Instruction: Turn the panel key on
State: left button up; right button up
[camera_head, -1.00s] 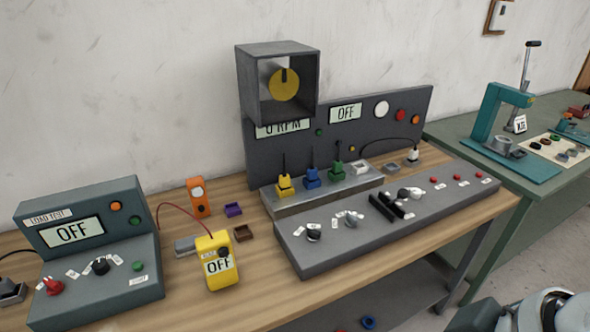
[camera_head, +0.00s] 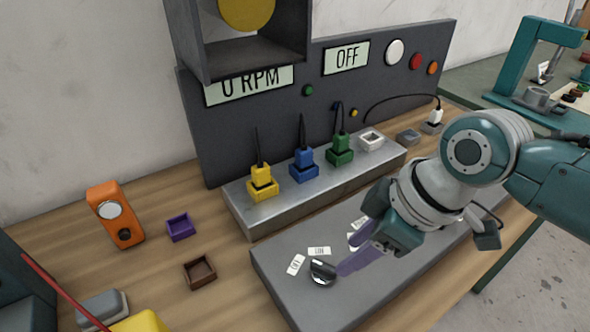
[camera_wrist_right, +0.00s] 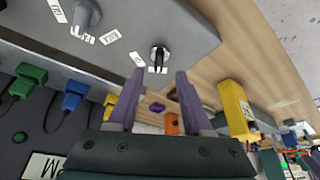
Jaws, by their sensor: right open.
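The grey control panel (camera_head: 300,300) lies on the wooden bench. A dark rotary key switch with a pale bar (camera_head: 323,271) sits near its left end, with small white labels (camera_head: 296,264) beside it. My right gripper (camera_head: 350,258) has purple fingers, open, low over the panel just right of this switch. In the right wrist view, the switch (camera_wrist_right: 158,57) shows between and beyond the fingertips (camera_wrist_right: 155,74), with nothing held. A second grey knob (camera_wrist_right: 87,14) shows there at upper left. My right arm hides much of the panel's right part. The display reads OFF (camera_head: 346,57).
A metal block (camera_head: 245,217) holding yellow, blue and green plugs stands behind the panel. An orange meter (camera_head: 116,215), a purple tray (camera_head: 180,227) and a brown tray (camera_head: 200,272) lie to the left. The bench between them is clear.

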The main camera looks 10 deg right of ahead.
aim_at(330, 268)
jog(key=b+x, duration=0.2)
jog(key=x, duration=0.4)
jog(key=shift+w+a+f, duration=0.15)
jog(key=shift+w+f, duration=0.05)
jog(key=shift+f, duration=0.15)
jog(key=shift+c, duration=0.2)
grip_shut()
